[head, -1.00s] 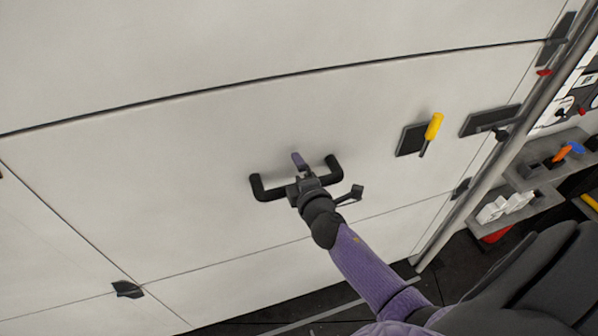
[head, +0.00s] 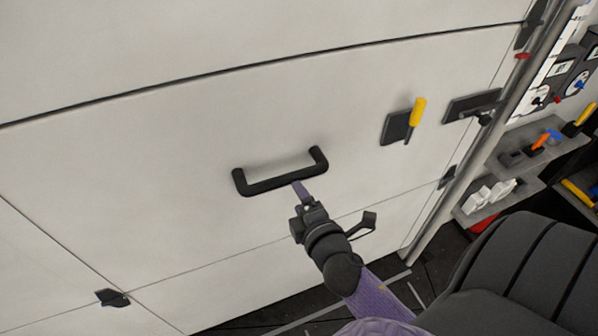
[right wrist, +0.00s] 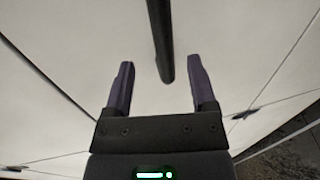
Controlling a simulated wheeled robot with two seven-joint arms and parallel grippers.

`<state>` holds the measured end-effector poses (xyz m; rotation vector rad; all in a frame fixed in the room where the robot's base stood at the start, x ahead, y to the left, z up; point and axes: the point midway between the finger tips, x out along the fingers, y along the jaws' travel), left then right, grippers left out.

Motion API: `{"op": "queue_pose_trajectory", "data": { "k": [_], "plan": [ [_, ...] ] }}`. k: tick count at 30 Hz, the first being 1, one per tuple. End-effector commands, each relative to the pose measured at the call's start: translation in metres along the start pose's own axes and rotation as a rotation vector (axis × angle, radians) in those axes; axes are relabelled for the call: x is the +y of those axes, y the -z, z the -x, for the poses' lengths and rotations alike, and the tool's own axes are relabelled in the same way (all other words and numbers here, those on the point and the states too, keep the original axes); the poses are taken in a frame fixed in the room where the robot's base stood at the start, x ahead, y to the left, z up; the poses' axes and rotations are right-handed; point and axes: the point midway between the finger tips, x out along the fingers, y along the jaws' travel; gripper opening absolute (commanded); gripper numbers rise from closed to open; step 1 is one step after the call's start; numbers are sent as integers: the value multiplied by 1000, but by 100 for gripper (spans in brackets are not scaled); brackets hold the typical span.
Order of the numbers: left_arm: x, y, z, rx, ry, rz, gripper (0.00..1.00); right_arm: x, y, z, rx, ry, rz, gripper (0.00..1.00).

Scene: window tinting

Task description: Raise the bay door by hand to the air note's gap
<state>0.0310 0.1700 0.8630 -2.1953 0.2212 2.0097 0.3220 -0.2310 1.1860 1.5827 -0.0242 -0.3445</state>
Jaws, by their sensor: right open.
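The bay door (head: 150,140) is a white panelled surface filling most of the head view. Its black bar-shaped handle (head: 280,182) is fixed to a middle panel. My right gripper (head: 302,192) is open, just below the handle, its fingers pointing toward the door. In the right wrist view the black bar (right wrist: 162,45) shows between the two spread purple fingers of the gripper (right wrist: 161,70); neither finger seems to touch it. My left gripper is not in view. I cannot make out an air note or read any gap under the door.
A yellow-handled latch (head: 417,112) on a dark plate sits right of the handle. A metal door post (head: 480,135) runs along the right. Beyond it are grey shelves (head: 540,160) with white boxes and tools. The dark floor (head: 300,318) shows below the door.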

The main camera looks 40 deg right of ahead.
Motion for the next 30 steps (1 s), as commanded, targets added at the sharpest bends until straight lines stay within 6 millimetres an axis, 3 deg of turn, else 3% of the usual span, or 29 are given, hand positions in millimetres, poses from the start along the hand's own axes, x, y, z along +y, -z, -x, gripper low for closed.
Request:
{"op": "queue_pose_trajectory", "data": {
  "k": [1, 5, 12, 18, 28, 30],
  "plan": [
    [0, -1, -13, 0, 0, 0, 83, -9, 0, -1, -2, -8, -2, 73],
    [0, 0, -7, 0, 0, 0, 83, -3, 0, -13, 0, -11, 2, 73],
    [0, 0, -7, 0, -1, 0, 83, -3, 0, -67, -1, -10, 2, 73],
    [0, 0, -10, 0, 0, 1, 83, -3, 0, -94, -1, -8, 1, 73],
    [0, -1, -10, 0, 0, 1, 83, -3, 0, -100, 0, -8, 1, 73],
    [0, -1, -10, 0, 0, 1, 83, -3, 0, -100, -1, -8, 1, 58]
  ]
}}
